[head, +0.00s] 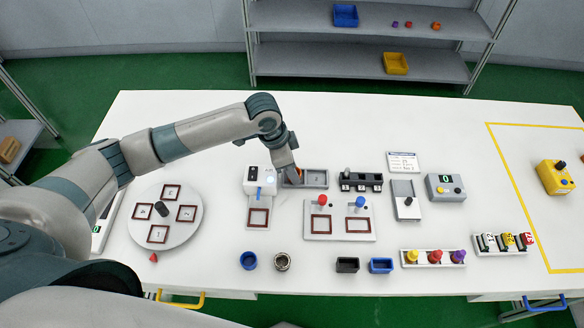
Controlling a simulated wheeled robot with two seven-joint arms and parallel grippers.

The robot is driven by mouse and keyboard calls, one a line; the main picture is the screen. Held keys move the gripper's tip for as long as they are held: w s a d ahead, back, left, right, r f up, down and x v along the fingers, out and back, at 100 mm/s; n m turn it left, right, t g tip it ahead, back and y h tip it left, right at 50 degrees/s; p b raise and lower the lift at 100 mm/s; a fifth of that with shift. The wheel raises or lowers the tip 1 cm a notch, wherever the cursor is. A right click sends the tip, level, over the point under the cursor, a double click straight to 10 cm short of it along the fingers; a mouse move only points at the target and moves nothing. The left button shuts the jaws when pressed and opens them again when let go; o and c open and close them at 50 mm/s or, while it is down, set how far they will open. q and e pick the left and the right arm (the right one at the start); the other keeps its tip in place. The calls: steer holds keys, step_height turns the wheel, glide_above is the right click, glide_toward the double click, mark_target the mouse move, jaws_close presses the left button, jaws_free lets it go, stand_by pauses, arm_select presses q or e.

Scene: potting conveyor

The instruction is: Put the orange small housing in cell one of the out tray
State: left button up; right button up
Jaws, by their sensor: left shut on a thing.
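The out tray is probably the grey tray (318,187) with cells side by side, right of the white machine. My left gripper (293,177) reaches down at the tray's left cell. It is shut on the orange small housing (299,172), of which only a sliver of orange shows beside the fingers. The gripper hides most of the housing and much of the left cell, so I cannot tell whether the housing touches the cell floor. The right cell looks empty. My right gripper is not in view.
A white machine (258,180) stands close left of the gripper. A black-topped rack (361,181) is right of the tray. A round turntable (192,228) with square frames lies at the left. In front are a red-and-blue-knobbed fixture (340,235) and small cups. White table behind the tray is clear.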

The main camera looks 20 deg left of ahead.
arm_select(q)
steer(key=shift+s+f, duration=0.1)
steer(key=shift+f, duration=0.1)
steer(key=shift+s+f, duration=0.3)
steer(key=shift+f, duration=0.15)
steer(key=o, duration=1.1)
steer(key=shift+f, duration=0.15)
steer(key=shift+w+d+r, duration=0.1)
steer(key=shift+w+r, duration=0.05)
steer(key=shift+r, duration=0.45)
steer(key=b+v, duration=0.2)
steer(key=v, duration=1)
steer(key=shift+w+r+b, duration=0.25)
steer(key=shift+r+b, duration=0.05)
steer(key=shift+b, duration=0.05)
